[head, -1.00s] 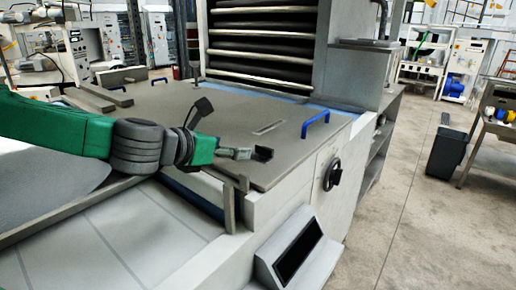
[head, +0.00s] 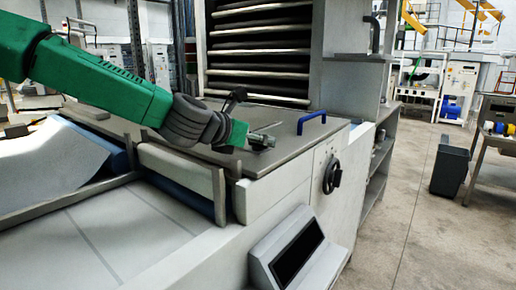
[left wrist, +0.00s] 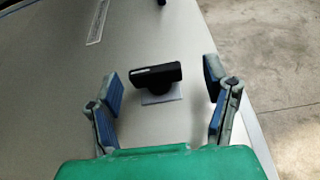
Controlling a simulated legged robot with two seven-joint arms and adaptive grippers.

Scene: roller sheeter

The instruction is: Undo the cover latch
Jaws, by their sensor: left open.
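The cover latch (left wrist: 157,76) shows in the left wrist view as a black bar-shaped knob on a small light grey plate. It sits on the flat grey cover (left wrist: 60,100), near its edge. My left gripper (left wrist: 161,82) is open, with one blue-padded finger on each side of the latch and a gap to both. In the head view my left gripper (head: 262,140) is over the near right part of the cover (head: 285,117); the latch there is too small and covered to make out clearly. My right gripper is in neither view.
A black handwheel (head: 332,176) and a sloped panel with a dark screen (head: 297,252) are on the machine's side. A rack of rollers (head: 262,50) rises behind.

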